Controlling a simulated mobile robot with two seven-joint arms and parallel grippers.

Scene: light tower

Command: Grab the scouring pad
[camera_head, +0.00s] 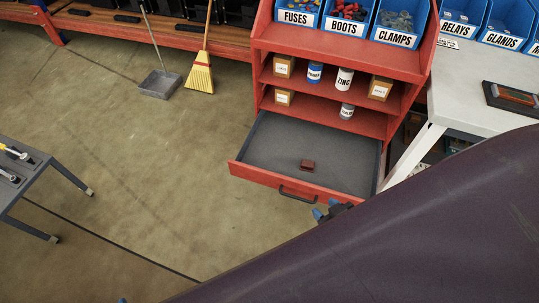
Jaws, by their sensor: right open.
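A small brownish-red block (307,165), which looks like the scouring pad, lies on the grey floor of an open red drawer (262,178), near its front. My right gripper (326,208) is at the drawer's front edge, right of the black handle and below and to the right of the pad in the picture. Its blue fingertips are apart, with nothing seen between them, and it is clear of the pad. My dark right arm fills the lower right and hides part of the gripper. A tiny blue bit at the bottom edge is too small to identify.
Above the drawer, red shelves (345,119) hold small boxes and cans, with blue bins (345,22) on top. A white table (470,92) stands at right and a grey cart (38,182) at left. A broom (201,75) and dustpan (160,84) stand behind. The floor left of the drawer is clear.

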